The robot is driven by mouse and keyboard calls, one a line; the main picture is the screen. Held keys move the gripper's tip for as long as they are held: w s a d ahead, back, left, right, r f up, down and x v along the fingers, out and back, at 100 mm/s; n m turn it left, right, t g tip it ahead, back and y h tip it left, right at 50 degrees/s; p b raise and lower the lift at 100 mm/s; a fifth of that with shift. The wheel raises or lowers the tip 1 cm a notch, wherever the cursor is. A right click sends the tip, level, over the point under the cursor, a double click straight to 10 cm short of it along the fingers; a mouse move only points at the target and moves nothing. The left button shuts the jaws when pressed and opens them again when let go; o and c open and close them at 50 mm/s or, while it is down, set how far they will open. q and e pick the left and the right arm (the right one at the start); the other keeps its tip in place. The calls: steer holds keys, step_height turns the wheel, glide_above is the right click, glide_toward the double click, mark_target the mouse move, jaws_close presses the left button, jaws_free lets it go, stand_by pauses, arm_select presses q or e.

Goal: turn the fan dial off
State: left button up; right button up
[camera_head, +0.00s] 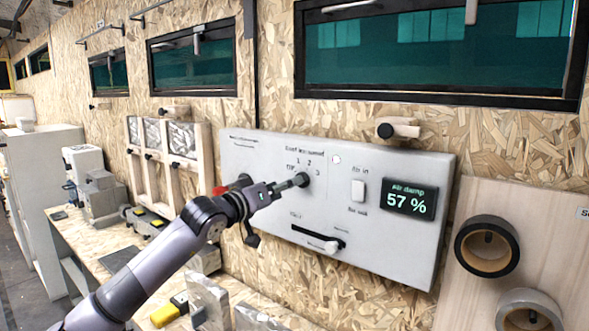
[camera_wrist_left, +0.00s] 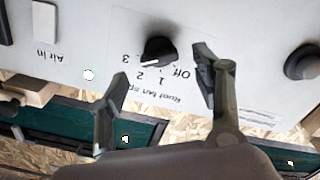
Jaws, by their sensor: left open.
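The fan dial (camera_head: 303,180) is a dark round knob on the light grey wall panel (camera_head: 270,160), with "Off", 1, 2 and 3 printed around it. In the left wrist view the dial (camera_wrist_left: 158,48) shows a white mark on its edge near the 2 and 3; its exact setting is hard to tell. My left gripper (camera_head: 291,184) is at the panel by the dial, partly covering it in the head view. In the left wrist view the left gripper (camera_wrist_left: 163,66) is open, with its fingers apart on either side of the dial's front. Contact cannot be told. My right gripper is not in view.
The panel also has a white rocker switch (camera_head: 358,191), a slider (camera_head: 320,240) below the dial, a display (camera_head: 409,199) reading 57 % and another dark knob (camera_wrist_left: 303,62). Windows (camera_head: 440,50) are above. A wooden bench (camera_head: 95,248) with tools is below left.

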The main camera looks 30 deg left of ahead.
arm_select(q)
steer(key=w, duration=0.1)
steer(key=w+p, duration=0.1)
steer(key=w, duration=0.2)
steer(key=shift+w+d+p, duration=0.25)
steer(key=shift+w+p, duration=0.05)
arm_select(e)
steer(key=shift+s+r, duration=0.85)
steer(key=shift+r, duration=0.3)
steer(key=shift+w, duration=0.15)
arm_select(q)
steer(key=shift+c, duration=0.7)
steer(key=c, duration=1)
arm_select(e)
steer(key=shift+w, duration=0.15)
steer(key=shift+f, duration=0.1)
